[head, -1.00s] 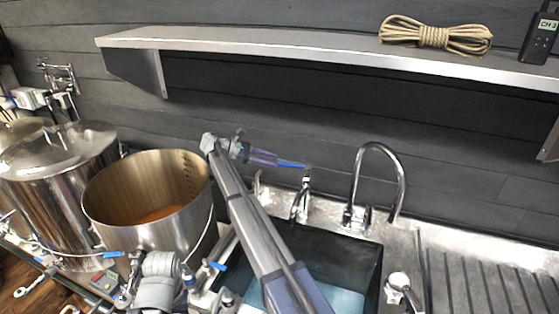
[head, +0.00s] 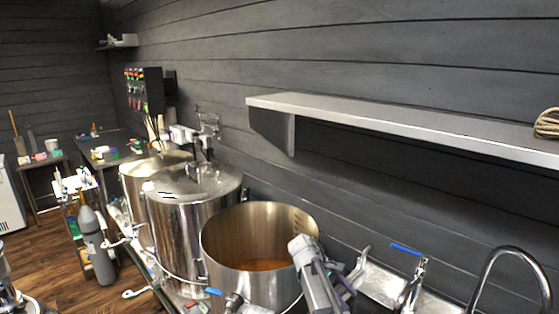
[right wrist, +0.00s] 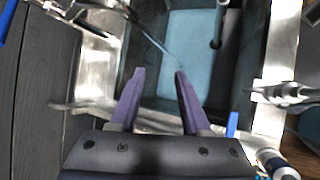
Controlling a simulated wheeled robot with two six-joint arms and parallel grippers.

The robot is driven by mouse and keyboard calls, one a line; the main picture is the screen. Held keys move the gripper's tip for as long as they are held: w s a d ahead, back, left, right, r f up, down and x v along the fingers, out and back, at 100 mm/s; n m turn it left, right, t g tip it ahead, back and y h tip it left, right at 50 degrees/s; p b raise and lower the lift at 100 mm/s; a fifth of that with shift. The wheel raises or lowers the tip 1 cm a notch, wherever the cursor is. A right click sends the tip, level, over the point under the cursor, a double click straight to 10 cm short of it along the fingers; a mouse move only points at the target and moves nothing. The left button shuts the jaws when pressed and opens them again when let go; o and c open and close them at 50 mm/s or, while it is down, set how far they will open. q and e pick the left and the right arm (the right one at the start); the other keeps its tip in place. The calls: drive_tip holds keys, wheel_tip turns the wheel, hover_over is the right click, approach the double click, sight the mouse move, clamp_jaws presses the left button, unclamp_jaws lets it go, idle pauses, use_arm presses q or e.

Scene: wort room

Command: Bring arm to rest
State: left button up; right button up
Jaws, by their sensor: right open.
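My right arm (head: 318,278) comes up from the bottom of the head view, grey, in front of the right side of the open kettle. My right gripper (right wrist: 156,76) shows clearly in the right wrist view, with two purple fingers apart and nothing between them. It points down over the sink basin (right wrist: 190,62), which has a blue bottom. My left gripper is not in view.
An open steel kettle (head: 222,262) with amber liquid stands beside my right arm, with a lidded kettle (head: 180,225) further left. A curved faucet (head: 512,252) and a blue-handled tap (head: 405,249) stand to the right. A shelf (head: 400,126) runs along the wall above.

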drive_tip(key=s+a+f+m+y, duration=0.2)
drive_tip(key=s+a, duration=0.5)
drive_tip(key=s, duration=0.4)
drive_tip(key=s+a+f+m+t+y, duration=0.1)
drive_tip(key=s+a+f+m+y, duration=0.1)
drive_tip(key=s+a, duration=0.5)
drive_tip(key=s+f+y, duration=0.1)
drive_tip(key=s+y, duration=0.1)
drive_tip(key=s, duration=0.2)
drive_tip(key=shift+s+a+m+y, duration=0.25)
drive_tip(key=shift+a+m+y, duration=0.05)
drive_tip(key=shift+a+m, duration=0.1)
drive_tip(key=shift+d, duration=0.15)
